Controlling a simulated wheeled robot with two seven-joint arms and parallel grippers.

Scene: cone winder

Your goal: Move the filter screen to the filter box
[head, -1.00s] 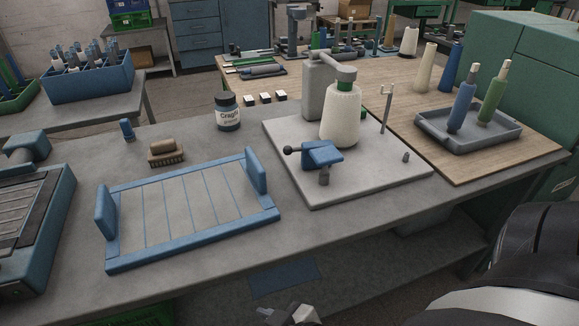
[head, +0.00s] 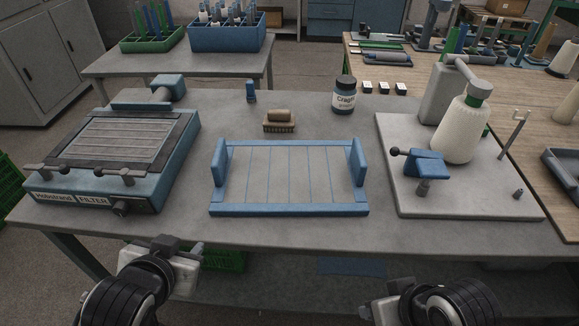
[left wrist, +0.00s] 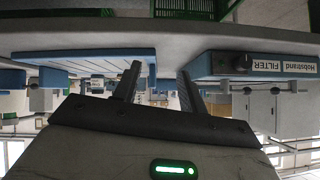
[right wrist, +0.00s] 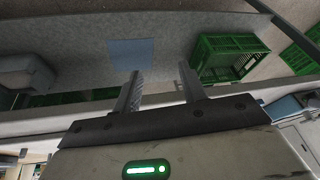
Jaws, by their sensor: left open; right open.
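A flat blue frame with thin blue bars and an upright plate at each end, seemingly the filter screen (head: 290,210), lies mid-table. Part of it also shows upside down in the left wrist view (left wrist: 90,60). The filter box (head: 150,185), blue and labelled FILTER, stands to its left with a dark-rimmed slatted top and small clamps along its front. Its front shows in the left wrist view (left wrist: 225,65). My left gripper (head: 180,246) is open and empty before the table's front edge, between box and screen. My right gripper (head: 370,312) is open and empty, lower, in front of the table.
A brush (head: 279,121), a small blue piece (head: 251,92) and a dark jar (head: 344,96) stand behind the screen. A grey plate (head: 470,205) with a cone winder and blue clamp is at right. Green crates (right wrist: 228,58) are under the table. Bare tabletop separates box and screen.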

